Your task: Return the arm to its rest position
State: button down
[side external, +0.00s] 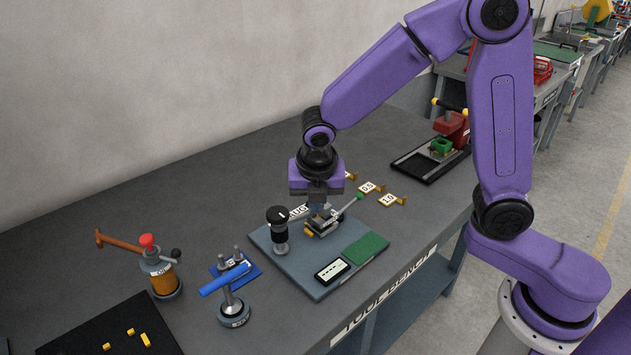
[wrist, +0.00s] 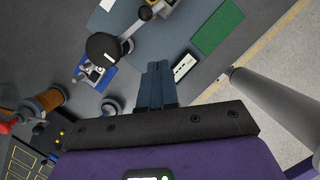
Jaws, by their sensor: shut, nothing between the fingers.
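My purple arm reaches over the bench, and my gripper (side external: 317,209) points down above the grey-blue plate (side external: 283,262). In the side view its fingertips overlap a small metal clamp device (side external: 322,224) with a green-tipped lever, partly hiding it; I cannot tell the exact gap. In the wrist view my gripper's blue-grey fingers (wrist: 157,68) are together with nothing between them. A black-topped post (side external: 279,229) stands on the plate left of the gripper; its round top (wrist: 103,47) also shows in the wrist view.
The plate carries a white display (side external: 332,270) and a green pad (side external: 366,248). A blue-handled stand (side external: 232,300) and a copper spool (side external: 160,274) stand to the left. A black mat (side external: 105,330) holds small yellow pieces. Numbered tags (side external: 387,200) and a red press (side external: 452,130) stand to the right.

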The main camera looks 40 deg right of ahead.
jog(key=v, duration=0.7)
jog(key=s+d+f+m+y, duration=0.1)
jog(key=s+d+m, duration=0.2)
jog(key=s+m, duration=0.2)
jog(key=s+d+m+g, duration=0.1)
jog(key=s+d+m, duration=0.2)
jog(key=s, duration=0.8)
jog(key=s+d+f+m+g+y, duration=0.1)
jog(key=s+d+m, duration=0.3)
jog(key=s+m, duration=0.3)
jog(key=shift+s+f+y, duration=0.3)
jog(key=shift+s+f, duration=0.05)
jog(key=shift+s, duration=0.1)
dwell(1.1)
